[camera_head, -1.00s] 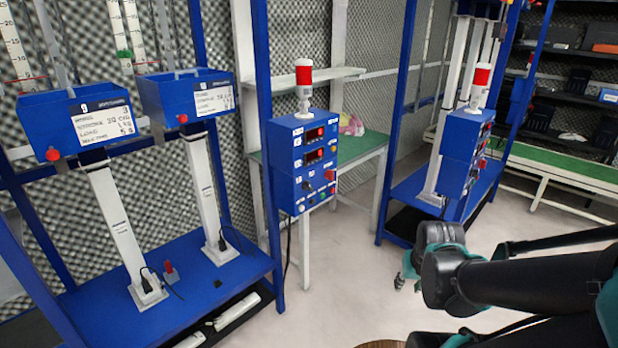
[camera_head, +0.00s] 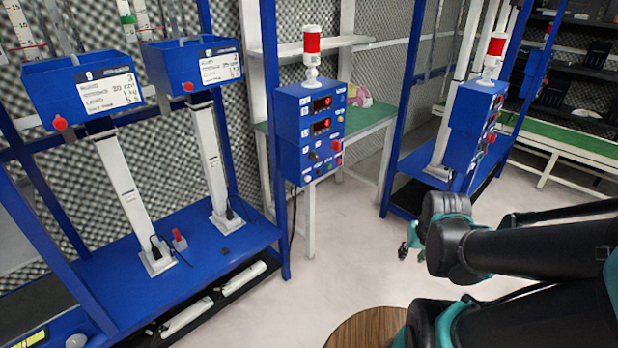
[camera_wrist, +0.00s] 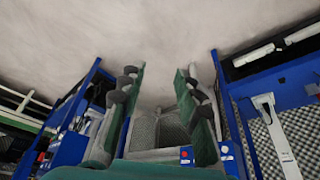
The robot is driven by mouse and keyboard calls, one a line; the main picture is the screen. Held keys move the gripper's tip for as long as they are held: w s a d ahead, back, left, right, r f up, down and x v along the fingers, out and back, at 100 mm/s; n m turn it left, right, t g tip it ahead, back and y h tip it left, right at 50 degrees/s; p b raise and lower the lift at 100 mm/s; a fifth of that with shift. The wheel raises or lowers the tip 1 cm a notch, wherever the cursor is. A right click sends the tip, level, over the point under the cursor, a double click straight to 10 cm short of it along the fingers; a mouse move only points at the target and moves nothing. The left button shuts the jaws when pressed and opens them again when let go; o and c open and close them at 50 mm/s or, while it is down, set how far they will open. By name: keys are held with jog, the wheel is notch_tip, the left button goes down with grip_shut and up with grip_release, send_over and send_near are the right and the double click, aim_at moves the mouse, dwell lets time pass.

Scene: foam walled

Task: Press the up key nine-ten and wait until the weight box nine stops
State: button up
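The blue control box (camera_head: 310,128) stands on a blue rack post, with a red-and-white lamp (camera_head: 312,58) on top. It has two lit red displays, a red button, and small keys whose labels are too small to read. Two blue weight boxes with white cards, one at left (camera_head: 82,90) and one to its right (camera_head: 191,72), sit atop white columns. I cannot read their numbers with certainty. My gripper (camera_head: 408,246) is well to the right of the control box, above the floor. In the wrist view my gripper (camera_wrist: 160,88) is open and empty, its fingers apart.
A second blue control box (camera_head: 474,125) with a lamp stands in another rack at right. A green-topped table (camera_head: 370,128) stands behind the first box. A round wooden top (camera_head: 365,328) is at bottom. Pale floor (camera_head: 340,240) between is clear.

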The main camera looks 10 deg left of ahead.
jog(key=shift+c, duration=0.3)
grip_shut()
dwell(1.3)
